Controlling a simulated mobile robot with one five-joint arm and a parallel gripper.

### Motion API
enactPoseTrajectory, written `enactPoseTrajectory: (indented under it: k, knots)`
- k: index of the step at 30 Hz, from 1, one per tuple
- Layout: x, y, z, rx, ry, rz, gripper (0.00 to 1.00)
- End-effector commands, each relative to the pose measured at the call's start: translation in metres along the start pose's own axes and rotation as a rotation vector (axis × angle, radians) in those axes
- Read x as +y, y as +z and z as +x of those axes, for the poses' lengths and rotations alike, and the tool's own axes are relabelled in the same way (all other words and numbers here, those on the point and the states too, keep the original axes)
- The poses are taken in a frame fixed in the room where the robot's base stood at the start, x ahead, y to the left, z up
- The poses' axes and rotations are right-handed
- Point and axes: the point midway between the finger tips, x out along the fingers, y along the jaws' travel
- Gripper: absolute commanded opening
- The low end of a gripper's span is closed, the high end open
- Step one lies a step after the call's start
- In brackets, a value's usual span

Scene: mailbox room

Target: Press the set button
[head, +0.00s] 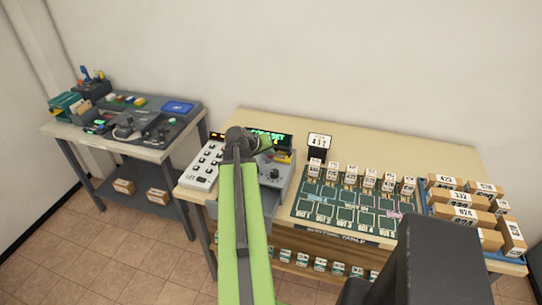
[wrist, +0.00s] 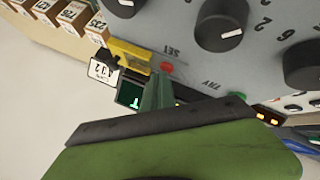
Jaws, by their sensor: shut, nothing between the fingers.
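The set button (wrist: 166,68) is a small red round button on a grey panel, beside the printed word SET in the wrist view. My gripper (wrist: 159,84) is shut and empty. Its green fingertips are very close to the red button, and I cannot tell whether they touch it. A green button (wrist: 236,97) marked TRY sits on the same panel. In the head view the grey console (head: 276,174) stands on the wooden table, with a green-lit display at its back. My arm hides part of the console, and the red button cannot be made out there.
Black knobs with white pointers (wrist: 220,26) and a yellow block (wrist: 128,53) are close around my gripper. A white switch box (head: 206,165) stands left of the console. A green sorting mat (head: 345,202) and a blue tray of boxes (head: 436,208) lie right.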

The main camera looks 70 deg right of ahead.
Motion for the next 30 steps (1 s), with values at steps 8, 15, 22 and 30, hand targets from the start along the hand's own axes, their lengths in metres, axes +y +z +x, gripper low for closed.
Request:
enactPoseTrajectory:
  k: [8, 15, 22, 30]
  knots:
    - [-0.001, 0.001, 0.001, -0.001, 0.000, 0.000, 0.00]
    - [0.000, 0.000, 0.000, -0.001, 0.000, 0.000, 0.00]
    - [0.007, -0.007, -0.010, 0.000, 0.000, 0.000, 0.00]
    - [0.007, -0.007, -0.010, 0.000, 0.000, 0.000, 0.00]
